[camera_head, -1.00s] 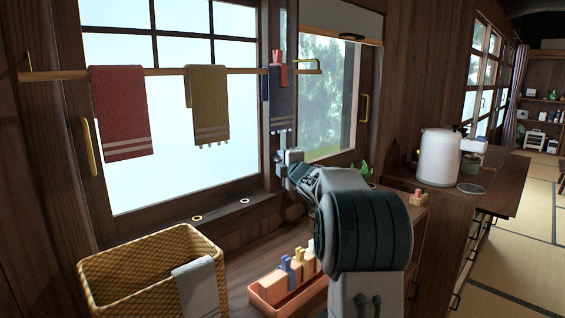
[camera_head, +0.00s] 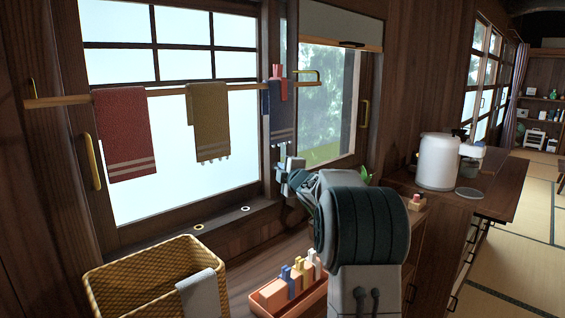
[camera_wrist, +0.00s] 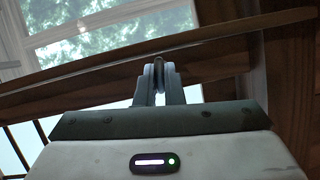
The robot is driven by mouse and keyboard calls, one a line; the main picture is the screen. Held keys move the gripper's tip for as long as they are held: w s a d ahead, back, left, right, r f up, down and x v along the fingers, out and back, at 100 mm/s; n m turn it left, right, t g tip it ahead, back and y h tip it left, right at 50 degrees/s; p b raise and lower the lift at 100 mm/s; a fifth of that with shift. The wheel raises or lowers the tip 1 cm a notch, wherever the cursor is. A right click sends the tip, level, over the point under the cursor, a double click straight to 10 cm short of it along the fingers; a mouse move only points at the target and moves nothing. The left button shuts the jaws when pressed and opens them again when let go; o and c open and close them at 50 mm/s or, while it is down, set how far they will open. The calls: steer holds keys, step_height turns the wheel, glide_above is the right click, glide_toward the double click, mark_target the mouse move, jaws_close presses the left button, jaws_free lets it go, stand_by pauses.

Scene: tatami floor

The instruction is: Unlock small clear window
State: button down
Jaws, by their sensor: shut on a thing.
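The small clear window (camera_head: 325,110) has a dark wooden frame and shows trees outside. In the wrist view its pane (camera_wrist: 110,35) lies at the upper left. My gripper (camera_head: 284,158) is at the lower left side of this window, just below the blue towel. In the wrist view my gripper's fingers (camera_wrist: 158,78) are close together on a small, thin dark piece (camera_wrist: 158,70). I cannot tell for certain whether this piece is the window's lock. My wrist and arm hide part of the frame below the window.
A wooden rail (camera_head: 165,91) with red (camera_head: 125,135), olive (camera_head: 208,120) and blue towels (camera_head: 281,112) crosses near the gripper. Below are a wicker basket (camera_head: 110,285) and an orange tray (camera_head: 305,303) of clothespins. A white appliance (camera_head: 437,162) stands on the right counter.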

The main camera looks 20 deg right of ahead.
steer(key=shift+d+r+m+g+y+p, duration=0.1)
steer(key=shift+m+g+y+p, duration=1.3)
steer(key=shift+p, duration=4.05)
steer(key=shift+d+r+m+g+y+p, duration=0.1)
steer(key=shift+m+g+y+p, duration=0.15)
steer(key=shift+m+p, duration=3.8)
steer(key=shift+d+m+g+y+p, duration=0.1)
steer(key=shift+m+g+y+p, duration=0.55)
steer(key=shift+p, duration=6.25)
steer(key=shift+y, duration=0.3)
steer(key=c, duration=1.5)
jaws_free()
steer(key=shift+c, duration=0.2)
steer(key=shift+r, duration=0.1)
steer(key=shift+d+r, duration=0.1)
steer(key=shift+r, duration=0.1)
